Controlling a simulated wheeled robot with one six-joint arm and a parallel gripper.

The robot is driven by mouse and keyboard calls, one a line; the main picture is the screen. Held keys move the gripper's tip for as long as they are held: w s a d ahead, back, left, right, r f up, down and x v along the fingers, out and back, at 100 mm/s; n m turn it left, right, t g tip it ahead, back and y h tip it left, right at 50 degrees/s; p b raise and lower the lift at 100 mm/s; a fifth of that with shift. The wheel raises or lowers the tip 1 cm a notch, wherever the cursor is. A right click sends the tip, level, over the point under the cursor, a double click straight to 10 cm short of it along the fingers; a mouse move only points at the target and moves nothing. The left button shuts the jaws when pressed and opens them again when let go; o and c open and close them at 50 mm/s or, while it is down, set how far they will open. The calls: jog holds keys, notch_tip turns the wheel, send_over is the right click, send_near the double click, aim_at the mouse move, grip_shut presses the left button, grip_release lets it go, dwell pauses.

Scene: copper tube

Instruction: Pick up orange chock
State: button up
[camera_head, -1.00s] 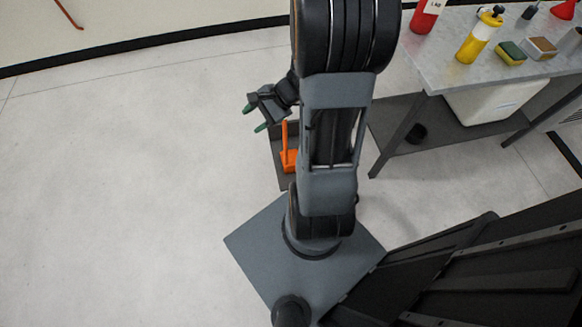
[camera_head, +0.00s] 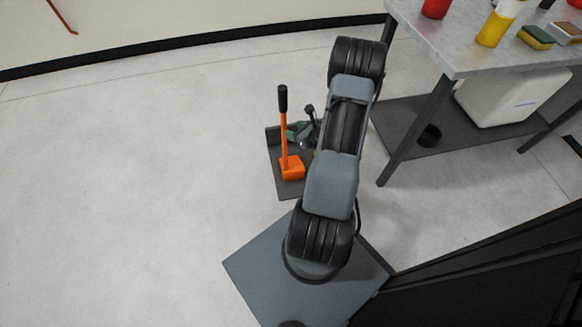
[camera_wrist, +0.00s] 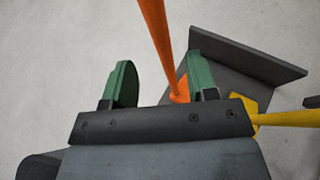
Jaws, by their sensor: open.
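The orange chock (camera_head: 292,170) sits on a dark floor tray (camera_head: 281,188), left of my arm in the head view. Its upright orange handle has a black grip on top. My gripper (camera_head: 298,132) is low beside the handle, partly behind it in the head view. In the wrist view, my gripper (camera_wrist: 160,78) is open, with two green fingers apart. The orange handle (camera_wrist: 155,40) passes between them in the picture, nearer the right finger; I see no contact. The chock's block is mostly hidden there by the right finger and the gripper body.
A yellow piece with a yellow handle (camera_wrist: 285,119) lies right of the gripper in the wrist view, by the tray's raised dark wall (camera_wrist: 250,55). A metal table (camera_head: 455,45) with a lower shelf stands right. The floor at left is clear.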

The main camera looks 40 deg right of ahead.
aim_at(284, 125)
jog(key=b+x, duration=0.2)
jog(key=x, duration=0.5)
jog(key=shift+f+b, duration=0.1)
jog(key=shift+b, duration=0.2)
grip_shut()
dwell(0.4)
dwell(0.8)
jog(key=shift+w+d+r, duration=0.1)
jog(key=shift+d+r, duration=0.05)
jog(key=shift+r, duration=0.1)
